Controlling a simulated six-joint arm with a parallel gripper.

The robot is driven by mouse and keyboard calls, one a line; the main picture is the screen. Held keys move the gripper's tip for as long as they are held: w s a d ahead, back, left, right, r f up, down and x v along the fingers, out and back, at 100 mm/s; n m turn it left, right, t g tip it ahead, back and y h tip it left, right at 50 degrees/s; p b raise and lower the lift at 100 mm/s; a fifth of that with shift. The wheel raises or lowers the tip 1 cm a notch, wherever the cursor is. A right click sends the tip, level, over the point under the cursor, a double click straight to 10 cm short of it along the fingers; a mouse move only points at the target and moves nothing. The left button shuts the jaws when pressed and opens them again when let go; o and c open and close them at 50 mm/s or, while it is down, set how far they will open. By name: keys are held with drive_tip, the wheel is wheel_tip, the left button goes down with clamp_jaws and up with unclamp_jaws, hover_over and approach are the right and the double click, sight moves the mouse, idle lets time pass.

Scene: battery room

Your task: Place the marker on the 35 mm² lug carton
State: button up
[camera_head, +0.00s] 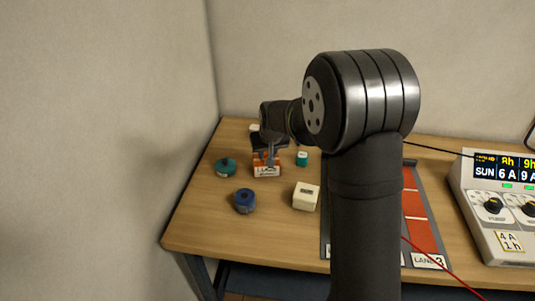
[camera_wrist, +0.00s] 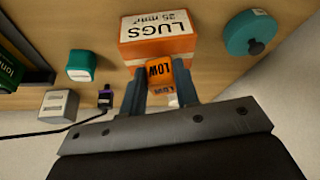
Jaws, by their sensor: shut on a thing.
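An orange-and-white carton (camera_wrist: 160,35) lies on the table, its label reading LUGS with what looks like 25 mm², upside down in the wrist view. It also shows in the head view (camera_head: 267,170), just below my gripper. My gripper (camera_wrist: 160,90) is shut on the marker (camera_wrist: 183,78), a small orange block labelled LOW. The marker overlaps the carton's edge in the wrist view; whether it touches the carton, I cannot tell. In the head view my gripper (camera_head: 268,150) is partly hidden by my arm.
A teal round item (camera_head: 225,167) lies left of the carton, a small teal box (camera_head: 301,159) right of it. A blue roll (camera_head: 245,201) and a cream box (camera_head: 306,196) lie nearer. A red-panelled lane board (camera_head: 421,235) and a console (camera_head: 500,215) are at right. Walls border the table.

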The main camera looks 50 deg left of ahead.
drive_tip(key=shift+f, duration=0.3)
drive_tip(key=shift+f, duration=0.2)
drive_tip(key=o, duration=0.9)
drive_tip(key=shift+o, duration=0.2)
drive_tip(key=shift+r, duration=0.15)
drive_tip(key=shift+r, duration=0.25)
drive_tip(key=v, duration=1.1)
drive_tip(key=shift+d+r, duration=0.2)
drive_tip(key=shift+r, duration=0.15)
drive_tip(key=shift+f, duration=0.1)
